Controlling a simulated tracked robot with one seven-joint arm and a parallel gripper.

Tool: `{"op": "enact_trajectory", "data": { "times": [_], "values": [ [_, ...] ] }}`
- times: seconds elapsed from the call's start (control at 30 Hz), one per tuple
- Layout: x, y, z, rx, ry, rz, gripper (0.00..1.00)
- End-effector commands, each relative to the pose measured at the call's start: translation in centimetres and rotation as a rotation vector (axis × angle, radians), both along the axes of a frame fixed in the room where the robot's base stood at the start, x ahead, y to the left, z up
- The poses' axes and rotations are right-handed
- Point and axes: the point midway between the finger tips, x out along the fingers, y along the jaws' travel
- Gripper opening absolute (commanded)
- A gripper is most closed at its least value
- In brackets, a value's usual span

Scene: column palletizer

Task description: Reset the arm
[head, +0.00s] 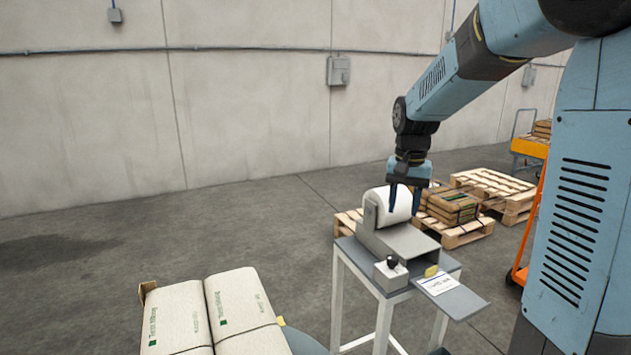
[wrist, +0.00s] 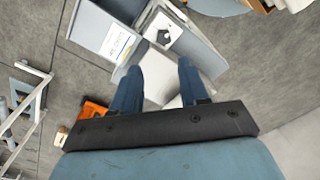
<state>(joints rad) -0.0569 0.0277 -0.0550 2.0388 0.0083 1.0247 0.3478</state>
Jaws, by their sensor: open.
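My gripper (head: 403,198) hangs from my blue arm with its fingers pointing down, at the label machine (head: 398,240) on its small stand. The fingers are apart and nothing shows between them but the machine behind. In the head view they overlap the white label roll (head: 385,207), so I cannot tell whether they touch it. In the wrist view the two blue fingers (wrist: 158,82) point toward the machine's grey body and the printed card (wrist: 106,38) beside it.
Two pale sacks (head: 180,318) lie side by side on a pallet at the front left. Wooden pallets (head: 490,185), some with brown sacks (head: 453,207), stand behind the stand. An orange hand truck (head: 530,225) is at the right. The floor at left is clear.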

Motion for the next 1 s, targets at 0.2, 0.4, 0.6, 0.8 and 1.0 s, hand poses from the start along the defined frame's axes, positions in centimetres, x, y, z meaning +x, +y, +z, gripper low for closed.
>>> {"op": "enact_trajectory", "data": {
  "times": [0.2, 0.4, 0.6, 0.8, 1.0],
  "values": [
    [-4.1, -0.1, 2.7, 0.000, -0.075, 0.056, 0.44],
    [-7.7, -0.2, 4.4, -0.005, -0.138, 0.106, 0.44],
    [-11.4, -0.3, 5.6, -0.015, -0.202, 0.153, 0.44],
    [-15.0, -0.3, 6.3, -0.031, -0.264, 0.203, 0.44],
    [-18.5, -0.3, 6.6, -0.051, -0.327, 0.251, 0.44]
  ]
}}
